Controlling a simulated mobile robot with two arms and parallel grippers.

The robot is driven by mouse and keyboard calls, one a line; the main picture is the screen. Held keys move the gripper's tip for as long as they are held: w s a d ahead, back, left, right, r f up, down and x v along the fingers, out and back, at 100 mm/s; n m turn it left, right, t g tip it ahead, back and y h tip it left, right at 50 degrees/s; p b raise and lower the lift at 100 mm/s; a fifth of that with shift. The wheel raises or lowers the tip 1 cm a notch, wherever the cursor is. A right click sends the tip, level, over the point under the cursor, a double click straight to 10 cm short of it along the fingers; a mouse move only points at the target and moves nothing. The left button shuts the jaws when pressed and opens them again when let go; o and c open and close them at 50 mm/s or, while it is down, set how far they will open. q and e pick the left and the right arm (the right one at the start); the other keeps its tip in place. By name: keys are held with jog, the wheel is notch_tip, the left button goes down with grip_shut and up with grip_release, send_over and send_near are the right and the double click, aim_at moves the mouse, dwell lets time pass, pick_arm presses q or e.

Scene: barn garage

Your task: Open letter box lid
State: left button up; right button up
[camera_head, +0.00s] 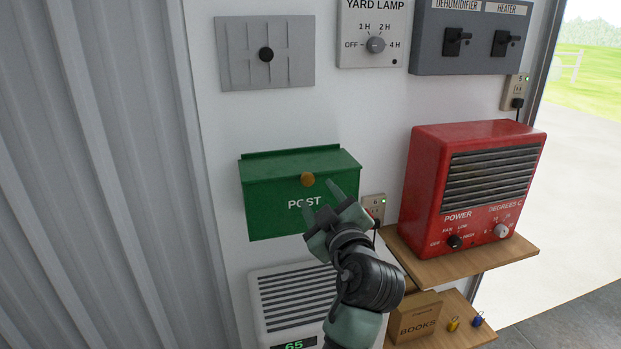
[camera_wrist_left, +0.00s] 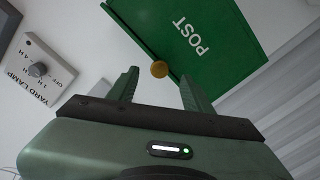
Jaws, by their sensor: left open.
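The green letter box (camera_head: 268,205) marked POST hangs on the white wall, and its lid looks closed. A round brass-coloured knob (camera_head: 307,179) sits on its front near the upper middle. My left gripper (camera_head: 345,194) is open in front of the box's right part, its fingers pointing up near the knob. In the left wrist view the box (camera_wrist_left: 215,45) is ahead, and the knob (camera_wrist_left: 159,69) shows between and just beyond the two open fingers (camera_wrist_left: 158,88). I cannot tell whether a finger touches the knob. My right gripper is not in view.
A red heater (camera_head: 430,170) stands on a wooden shelf (camera_head: 460,262) to the right. A white vented unit (camera_head: 262,300) is below the box. Wall outlet 6 (camera_head: 374,208) is beside it. A grey vent panel (camera_head: 265,55) and the yard lamp dial (camera_head: 375,45) are above.

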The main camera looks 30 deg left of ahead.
aim_at(308, 181)
pick_arm(q)
jog(key=p+x, duration=0.1)
jog(key=x, duration=0.1)
jog(key=p+x, duration=0.1)
jog(key=x, duration=0.1)
jog(key=r+p+x, duration=0.1)
jog(key=x, duration=0.2)
jog(key=shift+s+a, duration=0.1)
jog(key=shift+a, duration=0.1)
jog(key=shift+w+a+f+p, duration=0.2)
jog(key=shift+a+p, duration=0.1)
jog(key=shift+a, duration=0.05)
grip_shut()
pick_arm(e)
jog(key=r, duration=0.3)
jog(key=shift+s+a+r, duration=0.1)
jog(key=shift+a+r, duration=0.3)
